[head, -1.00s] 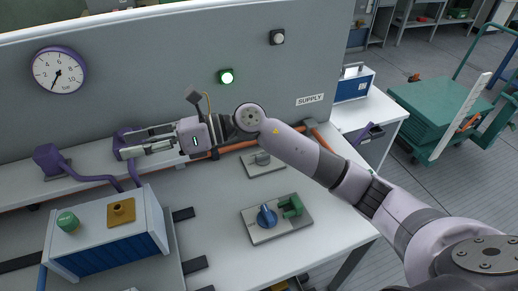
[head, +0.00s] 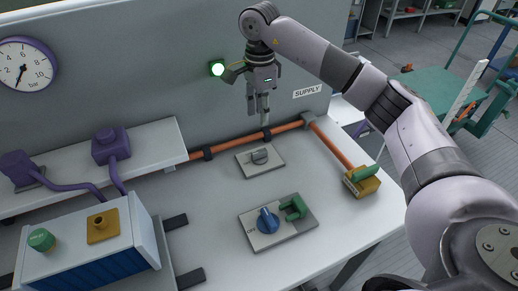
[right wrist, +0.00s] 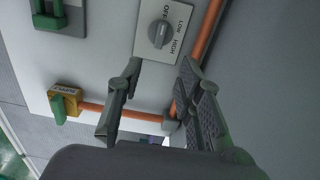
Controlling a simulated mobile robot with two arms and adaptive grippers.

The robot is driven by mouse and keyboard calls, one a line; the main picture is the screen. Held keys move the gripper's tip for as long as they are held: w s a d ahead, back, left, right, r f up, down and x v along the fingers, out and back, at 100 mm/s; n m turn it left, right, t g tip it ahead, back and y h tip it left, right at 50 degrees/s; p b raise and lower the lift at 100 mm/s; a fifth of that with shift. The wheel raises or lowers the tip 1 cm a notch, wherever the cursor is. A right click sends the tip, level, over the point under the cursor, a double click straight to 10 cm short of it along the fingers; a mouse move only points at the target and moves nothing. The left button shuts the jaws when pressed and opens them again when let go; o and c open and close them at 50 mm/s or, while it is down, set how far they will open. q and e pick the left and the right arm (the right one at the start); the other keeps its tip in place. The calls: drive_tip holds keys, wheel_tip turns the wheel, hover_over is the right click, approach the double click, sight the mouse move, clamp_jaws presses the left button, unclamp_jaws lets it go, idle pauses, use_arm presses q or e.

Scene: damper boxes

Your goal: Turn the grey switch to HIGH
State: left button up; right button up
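The grey switch (head: 260,157) is a round knob with a raised grip on a light plate, lying on the bench below the SUPPLY sign. In the right wrist view the knob (right wrist: 161,34) shows beside the printed words OFF, LOW and HIGH. I cannot tell for sure which word it points at. My right gripper (head: 259,118) points down above and just behind the switch, apart from it. In the right wrist view its two fingers (right wrist: 160,66) are spread with nothing between them, and the knob lies beyond their tips. My left gripper is not in view.
A blue knob (head: 267,220) with a green block shares a plate nearer the front. An orange pipe (head: 287,128) runs behind the switch to a yellow valve with a green handle (head: 362,174). A blue-sided box (head: 105,256) stands at left.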

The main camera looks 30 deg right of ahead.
sight(260, 152)
wheel_tip(260, 152, down, 14)
drive_tip(key=shift+f+p, duration=0.1)
drive_tip(key=shift+p, duration=0.6)
drive_tip(key=shift+c, duration=0.5)
clamp_jaws()
